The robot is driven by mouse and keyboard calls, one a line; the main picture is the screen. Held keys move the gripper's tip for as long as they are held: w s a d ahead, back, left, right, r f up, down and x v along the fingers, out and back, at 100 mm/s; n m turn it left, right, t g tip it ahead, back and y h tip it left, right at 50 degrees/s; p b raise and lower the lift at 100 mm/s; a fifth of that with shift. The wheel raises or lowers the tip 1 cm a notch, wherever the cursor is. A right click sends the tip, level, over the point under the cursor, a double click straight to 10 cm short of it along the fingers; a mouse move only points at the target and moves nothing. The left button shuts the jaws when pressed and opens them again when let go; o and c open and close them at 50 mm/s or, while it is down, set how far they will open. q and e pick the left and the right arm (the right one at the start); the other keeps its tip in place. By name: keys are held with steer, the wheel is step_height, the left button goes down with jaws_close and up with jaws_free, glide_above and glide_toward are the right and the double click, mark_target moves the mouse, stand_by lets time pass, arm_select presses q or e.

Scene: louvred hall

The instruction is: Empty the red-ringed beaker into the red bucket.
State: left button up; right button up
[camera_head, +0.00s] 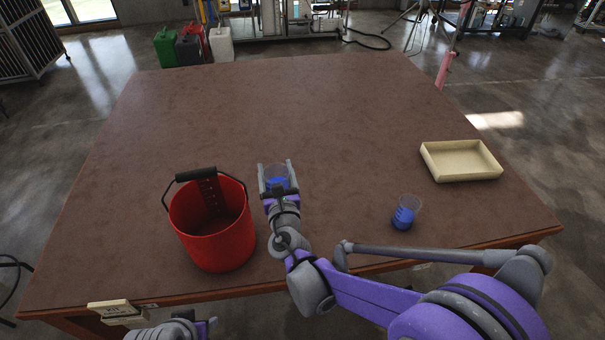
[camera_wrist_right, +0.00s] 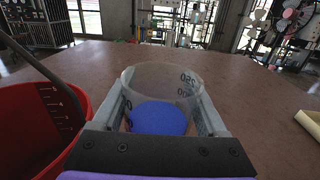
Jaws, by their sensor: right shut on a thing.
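My right gripper (camera_head: 276,172) is shut on a clear beaker (camera_head: 277,182) with blue contents. The beaker is upright, just right of the red bucket. In the right wrist view this beaker (camera_wrist_right: 165,82) stands between the two fingers, with dark graduation marks and blue inside; no red ring shows on it. The red bucket (camera_head: 212,238) stands on the table with its dark handle raised; its rim side also shows in the right wrist view (camera_wrist_right: 30,125). My left gripper (camera_head: 205,328) is only partly in view at the bottom edge, and its jaws cannot be made out.
A second clear beaker (camera_head: 406,212) with blue contents stands to the right; I cannot make out a ring colour. A cream tray (camera_head: 462,174) lies at the table's right side. The brown table (camera_head: 270,105) is clear at the back. A small label block (camera_head: 110,308) sits at the front left edge.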

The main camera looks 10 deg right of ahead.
steer(key=shift+a+r, duration=0.15)
steer(key=shift+a, duration=0.3)
steer(key=shift+a+n, duration=0.15)
steer(key=shift+n, duration=0.35)
steer(key=n, duration=0.1)
steer(key=n+b, duration=0.2)
steer(key=shift+s+a+f+n, duration=0.1)
steer(key=shift+a+f+n, duration=0.2)
steer(key=shift+a+f, duration=0.1)
steer(key=a+n, duration=0.1)
steer(key=n, duration=0.1)
steer(key=a+n, duration=0.1)
steer(key=a+n+b, duration=0.1)
steer(key=a+n, duration=0.1)
steer(key=shift+s+r+n, duration=0.15)
steer(key=shift+r+n, duration=0.15)
steer(key=shift+r, duration=0.1)
steer(key=shift+a+r+n, duration=0.15)
steer(key=shift+r+n, duration=0.05)
steer(key=shift+n, duration=0.4)
steer(key=shift+a+r+n, duration=0.1)
steer(key=shift+r+n, duration=0.05)
steer(key=shift+n, duration=0.45)
